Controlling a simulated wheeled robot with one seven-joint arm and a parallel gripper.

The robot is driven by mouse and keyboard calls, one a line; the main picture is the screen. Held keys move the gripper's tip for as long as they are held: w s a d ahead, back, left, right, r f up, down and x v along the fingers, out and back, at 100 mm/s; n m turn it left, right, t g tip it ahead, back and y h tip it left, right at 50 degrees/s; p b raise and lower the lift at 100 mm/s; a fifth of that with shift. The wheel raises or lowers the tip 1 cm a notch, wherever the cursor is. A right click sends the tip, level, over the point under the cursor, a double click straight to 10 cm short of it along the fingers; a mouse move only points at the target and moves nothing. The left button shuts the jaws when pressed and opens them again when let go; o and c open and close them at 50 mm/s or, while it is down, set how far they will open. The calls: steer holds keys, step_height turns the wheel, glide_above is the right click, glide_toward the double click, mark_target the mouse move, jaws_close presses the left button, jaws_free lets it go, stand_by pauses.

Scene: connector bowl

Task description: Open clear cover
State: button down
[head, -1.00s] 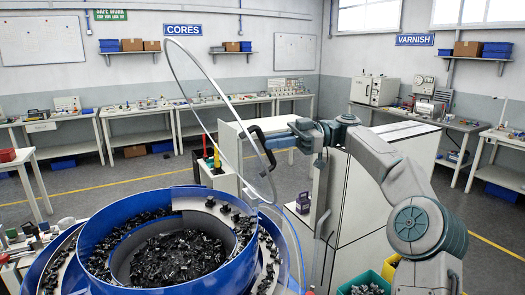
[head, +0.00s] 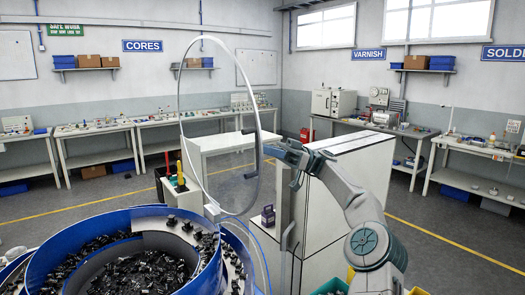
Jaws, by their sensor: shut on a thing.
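The clear cover (head: 214,105) is a round see-through disc with a thin grey rim. It stands raised, nearly upright, above the right side of the blue bowl (head: 72,225), its lower edge near the bowl's rim. A black handle (head: 258,165) sits at the cover's right edge. My gripper (head: 264,150) is at this handle and shut on it, with my arm reaching in from the right. The fingertips are small and partly hidden by the handle. The bowl is open on top and holds many small black connectors (head: 145,272).
A white cabinet (head: 340,200) stands right behind my arm. A small stand with coloured-handled tools (head: 181,180) is behind the cover. Green and yellow bins (head: 330,287) lie at the bottom right. Benches line the walls, with open floor (head: 110,195) between.

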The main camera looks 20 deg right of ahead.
steer(key=c, duration=1.4)
jaws_free()
